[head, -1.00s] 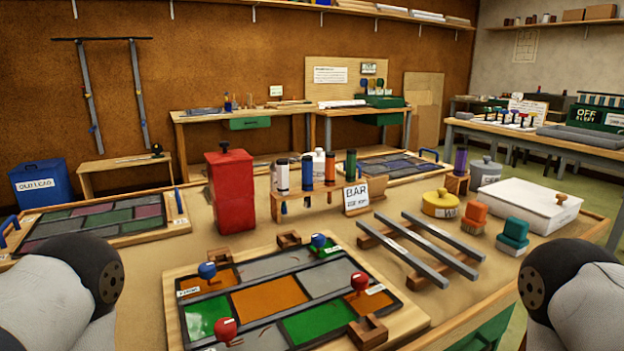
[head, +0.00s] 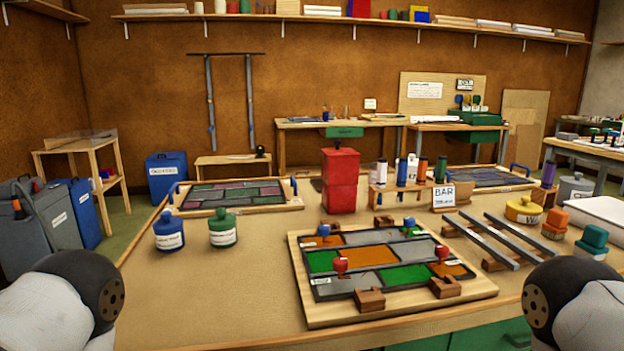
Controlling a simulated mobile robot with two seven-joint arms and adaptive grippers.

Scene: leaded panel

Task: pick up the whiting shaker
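I cannot read a label that marks any one container as the whiting shaker. A blue jar (head: 168,230) and a green jar (head: 222,228), both with white labels, stand upright on the left of the bench. A white bottle (head: 412,168) stands among tubes behind the wooden rack, partly hidden. A round yellow tin (head: 523,210) with a partly hidden label stands at the right. Only parts of my arms show at the lower left and lower right edges. Neither gripper's fingers are in view.
A leaded panel on a wooden board (head: 330,316) fills the middle front. A red canister (head: 341,182) stands behind it. The bench front left of the panel is clear.

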